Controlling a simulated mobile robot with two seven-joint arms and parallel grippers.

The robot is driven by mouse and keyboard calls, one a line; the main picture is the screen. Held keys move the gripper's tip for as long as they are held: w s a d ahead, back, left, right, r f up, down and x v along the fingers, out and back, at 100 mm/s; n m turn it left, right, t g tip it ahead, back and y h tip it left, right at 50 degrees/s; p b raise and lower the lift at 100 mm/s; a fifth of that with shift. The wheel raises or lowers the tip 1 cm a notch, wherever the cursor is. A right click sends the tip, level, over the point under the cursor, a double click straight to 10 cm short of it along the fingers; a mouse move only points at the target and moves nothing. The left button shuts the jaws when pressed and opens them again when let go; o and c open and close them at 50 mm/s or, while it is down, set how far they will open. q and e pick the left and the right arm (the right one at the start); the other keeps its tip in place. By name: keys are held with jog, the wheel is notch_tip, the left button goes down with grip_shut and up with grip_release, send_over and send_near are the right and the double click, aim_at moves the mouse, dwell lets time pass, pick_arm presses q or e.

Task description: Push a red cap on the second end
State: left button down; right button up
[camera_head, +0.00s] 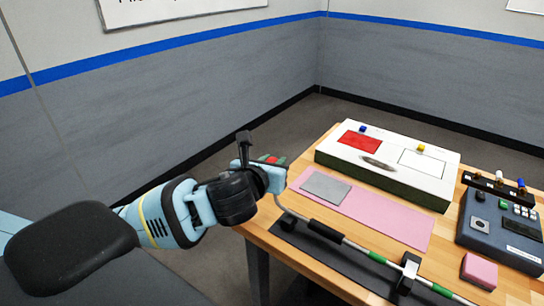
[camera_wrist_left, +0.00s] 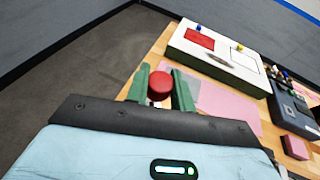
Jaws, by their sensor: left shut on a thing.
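My left gripper (camera_head: 273,161) is at the table's left edge in the head view. In the left wrist view its two green fingers (camera_wrist_left: 160,84) are shut on a round red cap (camera_wrist_left: 159,86); only a small patch of the red cap (camera_head: 270,159) shows in the head view. A thin silver rod (camera_head: 358,249) with green bands rests in black supports (camera_head: 408,270) on a dark mat. Its left part curves up toward my left wrist and that end is hidden behind the gripper. Its right end runs out of the picture. My right gripper is not in view.
A white box (camera_head: 405,190) with a red panel stands at the back. A pink mat (camera_head: 385,215) with a grey plate (camera_head: 325,187) lies before it. A blue device (camera_head: 500,228), a rack (camera_head: 495,185) and a pink block (camera_head: 479,270) stand at the right.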

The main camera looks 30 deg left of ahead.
pick_arm(q)
jog(key=shift+w+f, duration=0.2)
jog(key=shift+f, duration=1.15)
jog(key=shift+f, duration=0.1)
jog(key=shift+f, duration=0.85)
dwell(0.6)
jog(key=shift+f, duration=0.3)
